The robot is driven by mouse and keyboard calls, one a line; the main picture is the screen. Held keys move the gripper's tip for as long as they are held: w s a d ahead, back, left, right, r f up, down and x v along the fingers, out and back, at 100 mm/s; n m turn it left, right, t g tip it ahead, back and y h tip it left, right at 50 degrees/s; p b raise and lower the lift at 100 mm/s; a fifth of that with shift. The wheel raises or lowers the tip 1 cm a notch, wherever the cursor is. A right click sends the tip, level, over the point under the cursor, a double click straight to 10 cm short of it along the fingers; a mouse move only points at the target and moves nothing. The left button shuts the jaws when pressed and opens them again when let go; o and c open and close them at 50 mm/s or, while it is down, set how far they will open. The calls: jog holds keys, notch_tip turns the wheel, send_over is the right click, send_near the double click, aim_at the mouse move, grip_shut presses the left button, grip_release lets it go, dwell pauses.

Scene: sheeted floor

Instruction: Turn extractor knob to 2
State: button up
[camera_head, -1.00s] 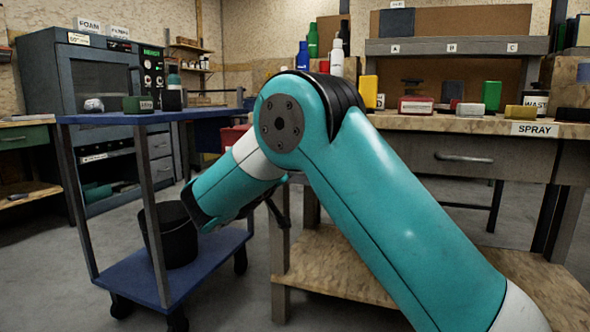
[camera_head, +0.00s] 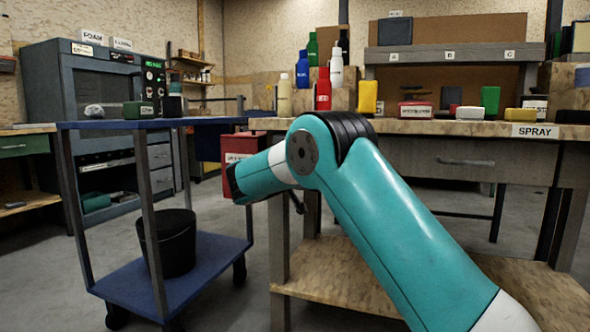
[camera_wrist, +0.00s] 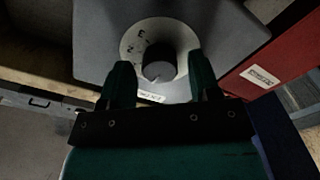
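The extractor knob (camera_wrist: 158,66) is a dark round knob on a pale dial plate (camera_wrist: 130,45) in the wrist view. The plate is on the face of a dark grey box (camera_wrist: 225,30), with a small white label (camera_wrist: 150,97) below the knob. Marks show on the left part of the dial, too small and blurred to read surely. The knob's pointer setting cannot be told. My gripper (camera_wrist: 159,61) is open, one dark green finger at the left of the knob and one at the right. Contact is not visible. In the head view my arm hides the knob.
A red box (camera_wrist: 275,60) with a white label stands right of the grey box; a red box also shows in the head view (camera_head: 235,152). A blue cart (camera_head: 215,262) holds a black bucket (camera_head: 170,243). Bottles and blocks stand on the wooden bench (camera_head: 440,126).

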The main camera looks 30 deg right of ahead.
jog(key=c, duration=0.8)
jog(key=shift+o, duration=0.2)
jog(key=shift+f+m+b, duration=0.1)
jog(key=shift+m+b, duration=0.25)
jog(key=shift+m, duration=0.05)
jog(key=shift+m+b, duration=5.55)
jog(key=shift+m, duration=1.85)
jog(key=o, duration=0.9)
jog(key=shift+s, duration=0.1)
